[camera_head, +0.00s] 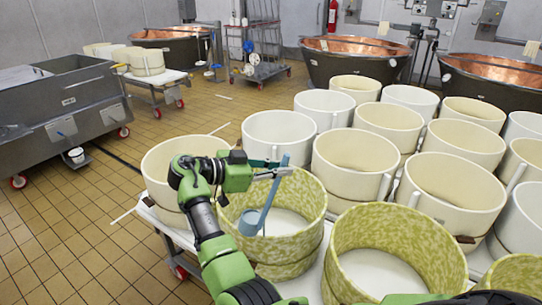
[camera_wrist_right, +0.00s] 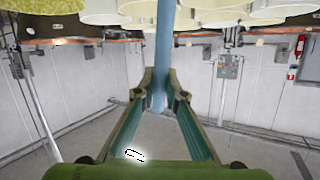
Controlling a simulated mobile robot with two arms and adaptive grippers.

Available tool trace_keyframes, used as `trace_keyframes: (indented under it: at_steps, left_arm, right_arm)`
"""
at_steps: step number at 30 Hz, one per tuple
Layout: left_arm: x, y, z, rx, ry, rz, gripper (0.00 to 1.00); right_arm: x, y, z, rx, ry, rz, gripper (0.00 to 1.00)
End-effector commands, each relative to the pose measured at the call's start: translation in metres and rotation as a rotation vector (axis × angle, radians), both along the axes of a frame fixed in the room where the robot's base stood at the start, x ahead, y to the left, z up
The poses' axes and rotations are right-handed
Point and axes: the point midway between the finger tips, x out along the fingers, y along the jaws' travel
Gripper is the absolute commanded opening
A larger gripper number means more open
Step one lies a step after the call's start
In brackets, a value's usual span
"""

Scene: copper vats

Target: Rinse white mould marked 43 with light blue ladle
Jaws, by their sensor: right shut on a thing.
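My right gripper (camera_head: 279,172) is shut on the handle of the light blue ladle (camera_head: 267,207), which hangs tilted with its cup at the lower left. The cup is over or inside the opening of a green-speckled mould (camera_head: 312,205); I cannot tell if it touches. In the right wrist view, the ladle's blue handle (camera_wrist_right: 160,70) stands between the fingers (camera_wrist_right: 160,100). White moulds include one (camera_head: 278,133) behind the gripper, one (camera_head: 324,106) farther back and one (camera_head: 410,97) right of that. No number 43 is readable. My left gripper is not in view.
Cream moulds (camera_head: 452,190) crowd the table on the right, and another speckled mould (camera_head: 395,240) stands in front. Copper vats (camera_head: 355,62) line the back. A grey metal tub (camera_head: 60,100) stands at left. Tiled floor (camera_head: 75,215) is open at left.

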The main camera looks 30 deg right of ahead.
Motion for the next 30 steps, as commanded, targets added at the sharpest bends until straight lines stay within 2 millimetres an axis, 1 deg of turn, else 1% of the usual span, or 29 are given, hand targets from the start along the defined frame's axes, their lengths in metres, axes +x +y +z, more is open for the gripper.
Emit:
trace_keyframes:
  at_steps: [1,18,26,30]
  left_arm:
    - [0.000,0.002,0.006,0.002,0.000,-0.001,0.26]
    - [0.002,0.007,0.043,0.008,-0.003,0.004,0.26]
    - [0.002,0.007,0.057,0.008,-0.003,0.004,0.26]
    - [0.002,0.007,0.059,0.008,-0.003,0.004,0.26]
  right_arm:
    - [-0.003,-0.004,-0.001,0.013,-0.007,-0.002,0.00]
    - [-0.029,-0.052,-0.042,0.234,-0.132,-0.003,0.00]
    - [-0.041,-0.074,-0.061,0.341,-0.192,-0.002,0.00]
    - [-0.046,-0.084,-0.076,0.404,-0.224,-0.003,0.00]
